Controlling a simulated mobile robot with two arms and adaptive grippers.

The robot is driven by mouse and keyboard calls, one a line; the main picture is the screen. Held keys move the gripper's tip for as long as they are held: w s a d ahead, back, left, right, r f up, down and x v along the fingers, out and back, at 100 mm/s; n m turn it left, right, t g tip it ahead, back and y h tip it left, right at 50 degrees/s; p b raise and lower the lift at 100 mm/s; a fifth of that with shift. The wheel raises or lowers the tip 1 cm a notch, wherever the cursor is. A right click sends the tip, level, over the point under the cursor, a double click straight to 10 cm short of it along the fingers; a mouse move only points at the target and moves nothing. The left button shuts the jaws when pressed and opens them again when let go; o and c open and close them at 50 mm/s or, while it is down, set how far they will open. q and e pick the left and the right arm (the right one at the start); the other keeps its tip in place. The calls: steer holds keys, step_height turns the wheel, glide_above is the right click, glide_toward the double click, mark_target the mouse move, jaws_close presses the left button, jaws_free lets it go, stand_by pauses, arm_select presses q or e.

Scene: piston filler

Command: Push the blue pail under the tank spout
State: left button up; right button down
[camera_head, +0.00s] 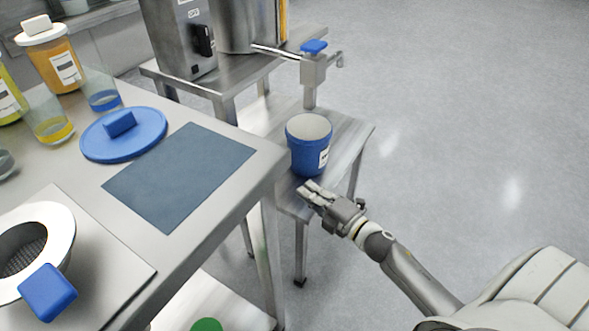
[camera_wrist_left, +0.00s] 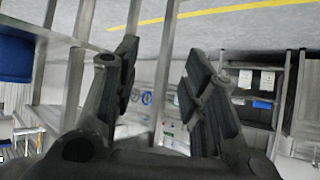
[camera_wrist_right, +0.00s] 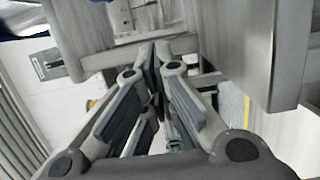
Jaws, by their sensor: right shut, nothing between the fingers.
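The blue pail (camera_head: 307,150), with a pale top and a white label, stands upright on the low steel stand (camera_head: 357,138). The tank spout (camera_head: 313,70), with a blue handle on top, is behind the pail; the pail appears in front of it. My right gripper (camera_head: 308,190) is shut and empty, just in front of the pail near the stand's front edge. I cannot tell whether it touches the pail. It also shows shut in the right wrist view (camera_wrist_right: 155,60). My left gripper (camera_wrist_left: 160,70) shows only in its wrist view, open with nothing between the fingers.
The steel table (camera_head: 215,230) at left holds a blue lid (camera_head: 140,145), a blue-grey mat (camera_head: 180,178), a white-rimmed funnel (camera_head: 60,222) with a blue block and several jars. The steel tank (camera_head: 240,25) stands on a bench behind. Open floor lies at right.

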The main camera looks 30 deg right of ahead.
mark_target(308, 146)
steer(key=b+x, duration=0.1)
steer(key=x, duration=0.7)
steer(key=d, duration=0.1)
steer(key=w+d+b, duration=0.1)
steer(key=shift+w+d+f, duration=0.15)
steer(key=shift+w+d, duration=0.1)
steer(key=shift+d, duration=0.1)
steer(key=shift+w+d, duration=0.25)
steer(key=shift+d, duration=0.2)
arm_select(q)
steer(key=w+d+r+t+h, duration=0.1)
steer(key=w+d+r+t, duration=0.1)
steer(key=w+r+t, duration=0.3)
step_height(308, 146, up, 4)
steer(key=shift+d+r+t+h, duration=0.1)
steer(key=shift+d+t+h, duration=0.3)
steer(key=shift+t, duration=0.2)
